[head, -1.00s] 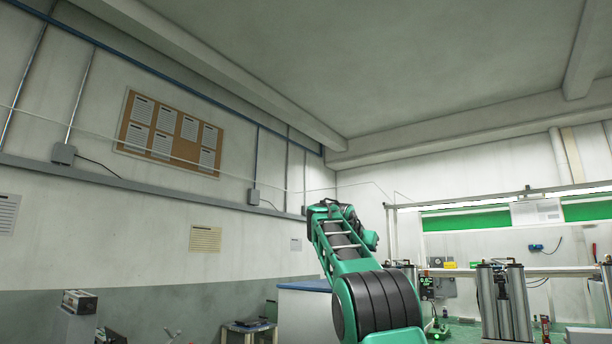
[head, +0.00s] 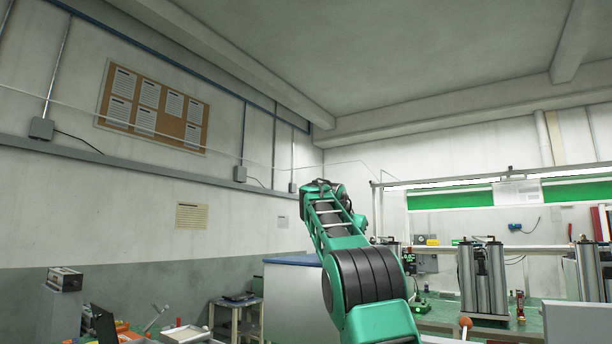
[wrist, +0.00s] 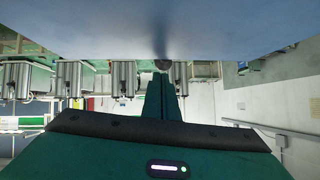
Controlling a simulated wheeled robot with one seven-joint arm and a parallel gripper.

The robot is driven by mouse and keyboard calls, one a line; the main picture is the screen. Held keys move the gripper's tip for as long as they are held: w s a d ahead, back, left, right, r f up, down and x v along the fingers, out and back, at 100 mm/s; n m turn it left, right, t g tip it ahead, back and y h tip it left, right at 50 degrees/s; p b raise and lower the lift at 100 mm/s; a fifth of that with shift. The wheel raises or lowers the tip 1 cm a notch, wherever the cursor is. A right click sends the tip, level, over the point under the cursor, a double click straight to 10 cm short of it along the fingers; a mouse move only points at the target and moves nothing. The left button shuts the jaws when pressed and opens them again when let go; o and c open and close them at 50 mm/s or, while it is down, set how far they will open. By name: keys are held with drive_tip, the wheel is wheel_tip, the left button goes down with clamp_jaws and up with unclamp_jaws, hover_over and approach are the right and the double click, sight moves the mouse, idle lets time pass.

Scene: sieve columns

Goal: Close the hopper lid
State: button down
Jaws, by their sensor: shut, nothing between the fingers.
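No hopper lid can be clearly made out in either view. My gripper (wrist: 164,97) shows in the wrist view, its two green fingers together and pointing away from the camera, with nothing held. A small dark rounded thing (wrist: 162,65) shows at the fingertips; I cannot tell if they touch it. A large smooth grey-blue surface (wrist: 160,25) fills the top of that view, close to the fingertips. Several metal sieve columns (wrist: 75,80) appear upside down behind. In the head view columns (head: 483,278) stand at the right; my arm hides the gripper there.
A white cabinet with a blue top (head: 292,262) stands behind my arm. A small table (head: 236,303) stands left of it. Several items crowd the lower left. A green bench surface (head: 440,310) with a grey box (head: 580,322) lies at the lower right.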

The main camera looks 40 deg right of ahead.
drive_tip(key=v, duration=1)
drive_tip(key=shift+a+r, duration=0.15)
drive_tip(key=shift+a, duration=0.1)
